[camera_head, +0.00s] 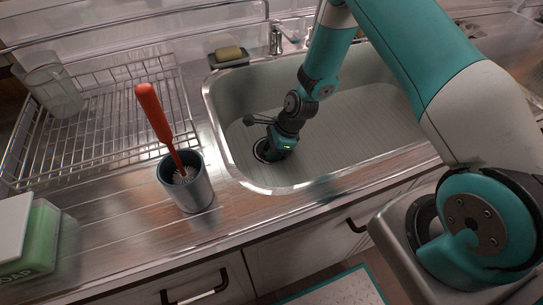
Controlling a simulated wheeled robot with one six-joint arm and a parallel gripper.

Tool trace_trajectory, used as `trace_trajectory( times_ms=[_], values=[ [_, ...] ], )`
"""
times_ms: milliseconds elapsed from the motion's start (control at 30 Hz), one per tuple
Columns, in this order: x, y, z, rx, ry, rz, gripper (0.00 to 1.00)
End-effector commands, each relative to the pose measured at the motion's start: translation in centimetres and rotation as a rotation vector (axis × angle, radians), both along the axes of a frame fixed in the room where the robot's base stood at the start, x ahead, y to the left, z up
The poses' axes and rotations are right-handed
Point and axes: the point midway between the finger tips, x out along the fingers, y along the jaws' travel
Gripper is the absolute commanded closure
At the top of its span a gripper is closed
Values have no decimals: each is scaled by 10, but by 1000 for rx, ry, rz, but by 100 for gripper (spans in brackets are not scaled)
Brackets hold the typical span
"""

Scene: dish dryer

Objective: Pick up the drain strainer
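The drain strainer (262,152) is a small dark round piece at the drain, low in the left part of the steel sink basin (345,125). Only part of its rim shows. My gripper (270,155) reaches down into the basin right at the strainer and covers most of it. The fingertips are hidden by the gripper's own body, so I cannot tell whether they are open, shut or touching the strainer.
A metal cup (188,192) with a red-handled brush (155,115) stands left of the basin. A wire dish rack (100,140) holds a clear glass (55,90). A sponge in a dish (230,54) and a faucet (277,38) are behind. A green soap box (38,240) stands front left.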

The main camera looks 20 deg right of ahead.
Motion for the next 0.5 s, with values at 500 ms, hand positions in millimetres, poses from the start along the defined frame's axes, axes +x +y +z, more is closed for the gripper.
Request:
trace_trajectory(
  times_ms=[500],
  values=[
    [0,0,2,0,0,0,100]
  ],
)
